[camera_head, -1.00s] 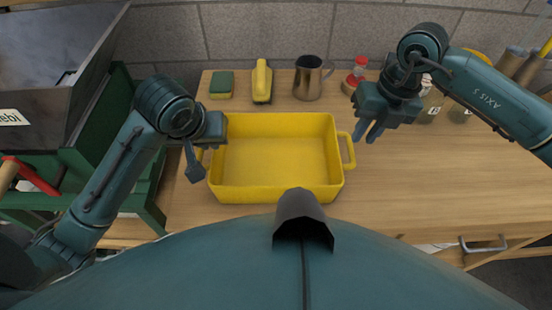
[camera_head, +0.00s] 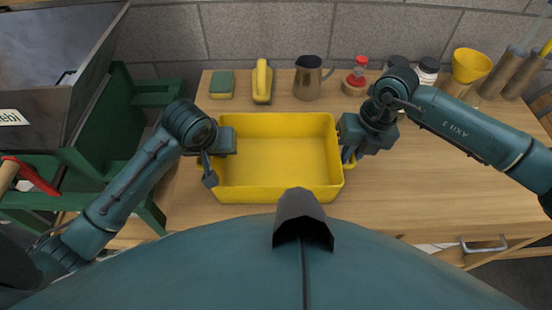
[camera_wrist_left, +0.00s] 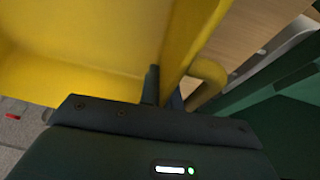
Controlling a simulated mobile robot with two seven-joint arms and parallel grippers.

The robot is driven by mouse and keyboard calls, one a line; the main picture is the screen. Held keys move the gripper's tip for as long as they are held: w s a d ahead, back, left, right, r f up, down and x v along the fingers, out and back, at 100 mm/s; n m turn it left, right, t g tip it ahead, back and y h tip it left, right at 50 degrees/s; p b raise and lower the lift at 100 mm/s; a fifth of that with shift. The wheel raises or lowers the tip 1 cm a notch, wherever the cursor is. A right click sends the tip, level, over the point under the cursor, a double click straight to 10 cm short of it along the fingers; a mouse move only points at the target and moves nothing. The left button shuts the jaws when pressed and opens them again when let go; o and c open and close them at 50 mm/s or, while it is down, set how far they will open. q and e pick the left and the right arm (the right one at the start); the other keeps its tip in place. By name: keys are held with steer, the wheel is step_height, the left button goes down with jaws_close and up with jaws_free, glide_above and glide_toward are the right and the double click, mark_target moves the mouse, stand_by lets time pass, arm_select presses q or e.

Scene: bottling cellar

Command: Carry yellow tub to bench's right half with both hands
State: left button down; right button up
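The yellow tub (camera_head: 275,193) sits on the left part of the wooden bench (camera_head: 440,190), empty, with a loop handle at each end. My left gripper (camera_head: 208,176) is at the tub's left end, its fingers pointing down. In the left wrist view, its fingers (camera_wrist_left: 163,88) are close to the tub's wall (camera_wrist_left: 190,45) and the handle (camera_wrist_left: 211,82); whether they grip is unclear. My right gripper (camera_head: 348,156) is at the tub's right handle (camera_head: 349,164), fingers down and partly covering it; I cannot tell whether they are closed on it.
Behind the tub are a green sponge (camera_head: 221,84), a yellow brush (camera_head: 262,82), a metal jug (camera_head: 307,78) and a red-topped bottle (camera_head: 356,76). A yellow funnel (camera_head: 470,65) and jars stand at the back right. The bench's right half is largely clear in front.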

jaws_close()
arm_select(q)
steer(key=shift+r, duration=0.15)
arm_select(e)
steer(key=shift+r, duration=0.15)
